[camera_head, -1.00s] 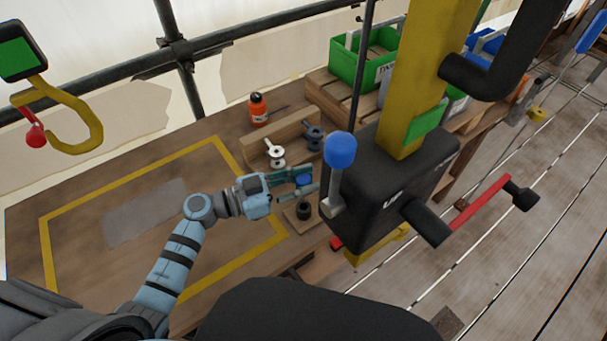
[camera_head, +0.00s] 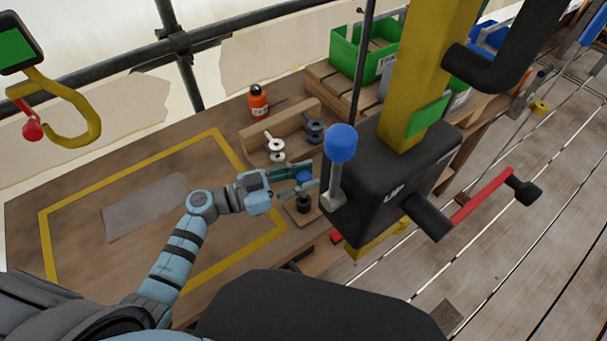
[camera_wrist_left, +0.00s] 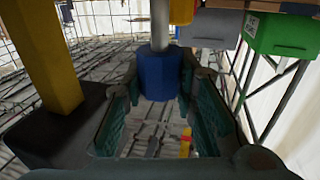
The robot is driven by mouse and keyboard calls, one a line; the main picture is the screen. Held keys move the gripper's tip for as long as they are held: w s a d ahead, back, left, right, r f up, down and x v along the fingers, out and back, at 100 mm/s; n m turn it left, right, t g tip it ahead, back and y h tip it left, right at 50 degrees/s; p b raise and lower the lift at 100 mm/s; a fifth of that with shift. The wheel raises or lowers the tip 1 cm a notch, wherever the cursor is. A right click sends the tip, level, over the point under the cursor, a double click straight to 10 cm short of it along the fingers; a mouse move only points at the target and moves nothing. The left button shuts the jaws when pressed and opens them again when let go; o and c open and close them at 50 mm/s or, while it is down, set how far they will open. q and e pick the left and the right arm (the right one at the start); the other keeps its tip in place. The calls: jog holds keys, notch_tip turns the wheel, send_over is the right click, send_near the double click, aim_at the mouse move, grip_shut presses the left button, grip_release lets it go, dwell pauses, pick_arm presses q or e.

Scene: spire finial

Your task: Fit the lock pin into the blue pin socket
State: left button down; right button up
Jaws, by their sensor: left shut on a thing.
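My left gripper (camera_head: 292,182) is shut on a piece with a blue head (camera_head: 305,177), which I take to be the lock pin. In the left wrist view the blue head (camera_wrist_left: 159,76) sits between the fingertips, and a grey shaft runs from it toward the top of that picture. In the head view it is right above a black round holder (camera_head: 303,205) on a small wooden block. I cannot tell whether the pin touches or enters the holder. No clearly blue socket opening shows. My right gripper is not in view.
A black housing (camera_head: 375,195) with a blue-knobbed lever (camera_head: 340,145) stands close right of the gripper. A wooden rack (camera_head: 297,122) with a white and a dark piece lies behind. An orange bottle (camera_head: 259,100) stands behind that. The yellow-outlined table area (camera_head: 215,136) has free room.

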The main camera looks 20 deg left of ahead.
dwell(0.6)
pick_arm(q)
jog(key=shift+p, duration=0.4)
jog(key=shift+p, duration=0.35)
jog(key=shift+f+b, duration=1.75)
jog(key=shift+f, duration=0.7)
jog(key=c, duration=1.2)
grip_release()
jog(key=shift+a, duration=0.1)
